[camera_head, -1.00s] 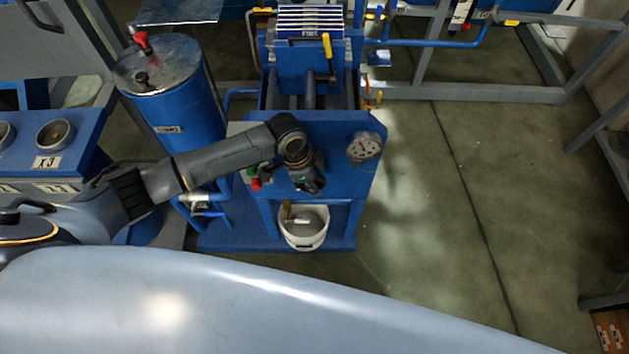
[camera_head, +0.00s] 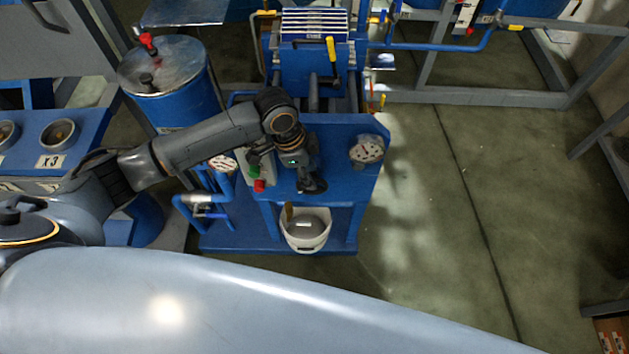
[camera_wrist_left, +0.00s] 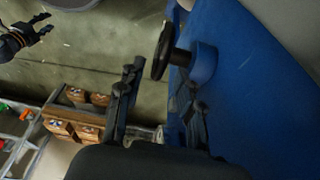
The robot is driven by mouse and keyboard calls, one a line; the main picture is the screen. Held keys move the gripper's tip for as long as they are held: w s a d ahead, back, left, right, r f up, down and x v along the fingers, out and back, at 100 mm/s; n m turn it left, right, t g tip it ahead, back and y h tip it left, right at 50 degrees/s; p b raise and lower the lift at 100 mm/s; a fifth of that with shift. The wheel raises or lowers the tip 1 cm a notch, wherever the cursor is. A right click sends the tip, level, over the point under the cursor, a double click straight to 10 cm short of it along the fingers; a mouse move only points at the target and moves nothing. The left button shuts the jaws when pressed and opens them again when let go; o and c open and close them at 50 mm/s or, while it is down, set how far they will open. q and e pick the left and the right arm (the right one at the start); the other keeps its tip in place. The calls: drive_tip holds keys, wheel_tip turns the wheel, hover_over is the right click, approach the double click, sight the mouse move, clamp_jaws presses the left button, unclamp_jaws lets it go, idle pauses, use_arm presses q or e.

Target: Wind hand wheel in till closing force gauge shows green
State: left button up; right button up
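The hand wheel (camera_wrist_left: 163,50) is a black disc seen nearly edge-on in the left wrist view, on a round blue boss on the blue machine face. My left gripper (camera_wrist_left: 157,78) is open and empty, its fingertips just short of the wheel, which lies ahead between them. In the head view my left gripper (camera_head: 310,183) points down at the front of the blue press (camera_head: 338,135), and I cannot pick out the wheel there. A round white-faced gauge (camera_head: 367,150) sits at the panel's right; its reading is too small to tell. My right gripper (camera_wrist_left: 28,35) shows open in the left wrist view.
Another gauge (camera_head: 222,162) and a red and green button box (camera_head: 257,178) are left of my gripper. A white bucket (camera_head: 306,232) stands below on the press base. A blue cylinder tank (camera_head: 175,85) stands left. The floor at right is clear.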

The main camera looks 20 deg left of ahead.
use_arm(q)
drive_tip(key=shift+v, duration=2.2)
